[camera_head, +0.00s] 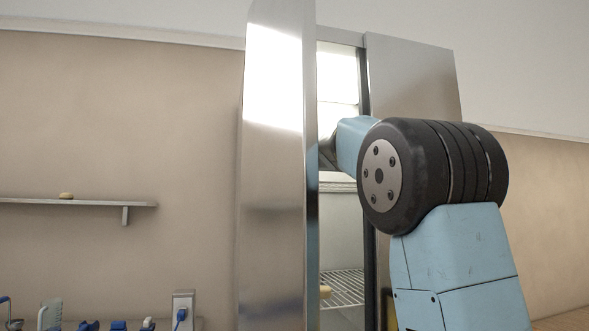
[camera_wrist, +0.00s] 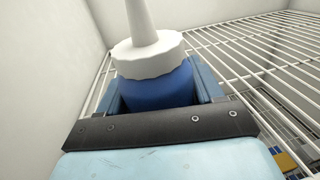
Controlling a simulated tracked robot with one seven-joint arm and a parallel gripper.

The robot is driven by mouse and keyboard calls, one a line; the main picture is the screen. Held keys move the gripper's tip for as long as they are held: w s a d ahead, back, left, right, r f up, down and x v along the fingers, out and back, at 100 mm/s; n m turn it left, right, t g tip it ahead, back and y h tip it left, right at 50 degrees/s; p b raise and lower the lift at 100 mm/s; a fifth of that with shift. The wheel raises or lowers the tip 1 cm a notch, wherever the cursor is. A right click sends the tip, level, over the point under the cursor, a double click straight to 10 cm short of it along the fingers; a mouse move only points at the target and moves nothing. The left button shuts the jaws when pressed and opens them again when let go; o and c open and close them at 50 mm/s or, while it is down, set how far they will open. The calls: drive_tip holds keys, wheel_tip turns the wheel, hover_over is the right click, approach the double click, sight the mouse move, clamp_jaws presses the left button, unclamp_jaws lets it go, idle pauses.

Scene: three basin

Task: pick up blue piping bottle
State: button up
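The blue piping bottle (camera_wrist: 158,90) has a ribbed white collar and a white nozzle, and it shows in the wrist view. My gripper (camera_wrist: 156,76) has one blue finger on each side of the bottle's body. Both fingers look to be against it, with no clear gap. The bottle's lower part is hidden by my gripper, so I cannot tell whether it rests on the wire shelf (camera_wrist: 262,60). In the head view my arm reaches into the open fridge, and the gripper and bottle are hidden there.
The fridge door (camera_head: 274,170) stands open left of my arm. White fridge walls (camera_wrist: 45,60) are close on the left in the wrist view. A lower wire rack (camera_head: 345,285) holds a small tan item (camera_head: 325,291). A wall shelf (camera_head: 100,203) is at the far left.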

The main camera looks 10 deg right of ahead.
drive_tip(key=c, duration=0.6)
drive_tip(key=shift+r, duration=0.1)
drive_tip(key=shift+d+r, duration=0.1)
drive_tip(key=shift+r, duration=0.55)
drive_tip(key=s+r, duration=0.3)
drive_tip(key=s, duration=0.1)
drive_tip(key=s+r, duration=0.4)
drive_tip(key=s, duration=0.1)
drive_tip(key=s+r, duration=0.4)
drive_tip(key=s, duration=0.1)
drive_tip(key=shift+d+r, duration=0.25)
drive_tip(key=o, duration=0.5)
drive_tip(key=c, duration=0.5)
